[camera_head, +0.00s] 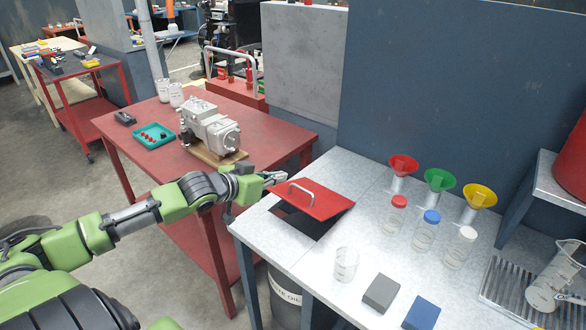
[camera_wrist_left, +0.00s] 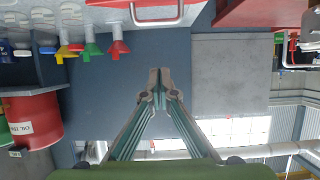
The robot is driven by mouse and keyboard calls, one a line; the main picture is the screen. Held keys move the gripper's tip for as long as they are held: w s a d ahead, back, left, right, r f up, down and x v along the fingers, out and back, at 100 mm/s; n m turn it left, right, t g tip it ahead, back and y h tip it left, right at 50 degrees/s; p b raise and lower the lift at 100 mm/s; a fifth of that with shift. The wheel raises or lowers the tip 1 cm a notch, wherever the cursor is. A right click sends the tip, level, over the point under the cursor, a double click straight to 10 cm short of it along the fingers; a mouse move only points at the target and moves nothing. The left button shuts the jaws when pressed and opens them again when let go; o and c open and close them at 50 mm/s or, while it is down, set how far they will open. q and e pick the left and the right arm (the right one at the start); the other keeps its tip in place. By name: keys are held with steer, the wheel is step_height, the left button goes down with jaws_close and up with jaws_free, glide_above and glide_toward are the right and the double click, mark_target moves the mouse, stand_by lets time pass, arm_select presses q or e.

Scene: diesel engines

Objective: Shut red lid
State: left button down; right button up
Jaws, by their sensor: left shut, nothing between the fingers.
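The red lid (camera_head: 325,203) with a pale bar handle stands partly raised and tilted over a dark square opening (camera_head: 297,220) in the grey worktop. In the left wrist view the lid (camera_wrist_left: 110,3) and its handle (camera_wrist_left: 157,20) show at the top edge. My left gripper (camera_head: 284,175) is shut and empty, close to the lid's back left edge. Its fingertips also show in the left wrist view (camera_wrist_left: 160,75). Whether they touch the lid I cannot tell. My right gripper is not in view.
On the worktop (camera_head: 330,285) stand a clear beaker (camera_head: 346,264), several capped bottles, coloured funnels, a dark grey block (camera_head: 381,293) and a blue block (camera_head: 422,314). A red table (camera_head: 265,130) with a metal engine part (camera_head: 210,125) lies behind my left arm.

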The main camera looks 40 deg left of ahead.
arm_select(q)
steer(key=p, duration=0.3)
glide_above(298, 200)
steer(key=f, duration=0.6)
steer(key=shift+w+f, duration=0.2)
steer(key=shift+w, duration=0.05)
steer(key=shift+s+f, duration=0.25)
steer(key=shift+f, duration=0.5)
